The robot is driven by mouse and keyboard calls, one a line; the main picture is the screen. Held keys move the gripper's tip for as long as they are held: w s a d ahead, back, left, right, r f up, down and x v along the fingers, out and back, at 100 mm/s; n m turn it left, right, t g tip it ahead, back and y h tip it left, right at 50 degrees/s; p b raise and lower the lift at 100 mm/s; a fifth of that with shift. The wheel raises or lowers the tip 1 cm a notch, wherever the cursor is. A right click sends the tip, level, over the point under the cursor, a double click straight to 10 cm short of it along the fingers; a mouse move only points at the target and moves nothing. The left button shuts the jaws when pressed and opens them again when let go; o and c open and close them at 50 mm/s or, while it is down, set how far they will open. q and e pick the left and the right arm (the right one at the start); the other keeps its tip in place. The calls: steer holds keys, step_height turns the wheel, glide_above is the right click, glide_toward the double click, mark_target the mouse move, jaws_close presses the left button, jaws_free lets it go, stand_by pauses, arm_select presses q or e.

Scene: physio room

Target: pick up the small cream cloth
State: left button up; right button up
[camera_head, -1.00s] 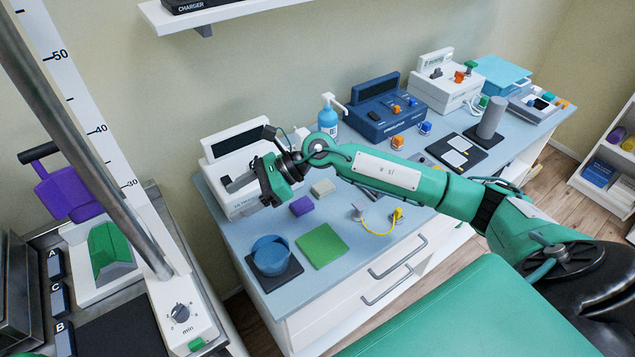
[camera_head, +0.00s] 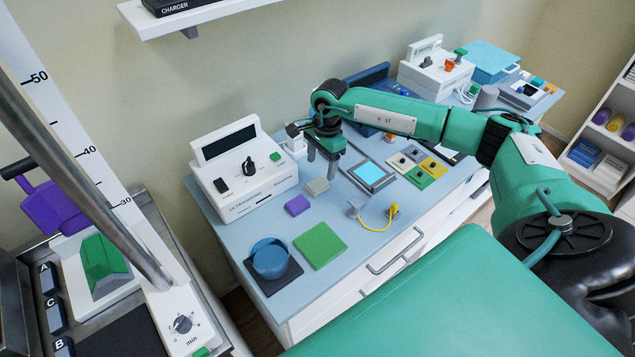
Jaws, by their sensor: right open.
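The small cream cloth (camera_head: 317,187) lies on the blue-grey top of the counter (camera_head: 225,235), to the right of a purple block-like piece. It looks like a small folded pad. My right gripper (camera_head: 322,170) points down with its fingers apart and empty. Its fingertips are just behind and above the cloth in the picture; I cannot tell the exact height gap. My left gripper is not in view.
A white ultrasound unit (camera_head: 240,170) stands left of the gripper. Around the cloth are the purple piece (camera_head: 297,205), a green square (camera_head: 320,245), a blue round dish (camera_head: 270,258), a yellow cable (camera_head: 380,222) and a grey-framed pad (camera_head: 372,175).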

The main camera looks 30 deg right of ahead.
mark_target(318, 184)
steer(key=shift+a+f, duration=0.1)
steer(key=shift+f, duration=0.75)
steer(key=shift+a+f+p, duration=0.15)
steer(key=shift+f+p, duration=0.35)
steer(key=shift+p, duration=0.15)
step_height(318, 184, down, 3)
steer(key=shift+w+a+f+p, duration=0.1)
steer(key=shift+a+f+p, duration=0.1)
steer(key=shift+p, duration=0.65)
steer(key=shift+f, duration=0.5)
steer(key=c, duration=1.1)
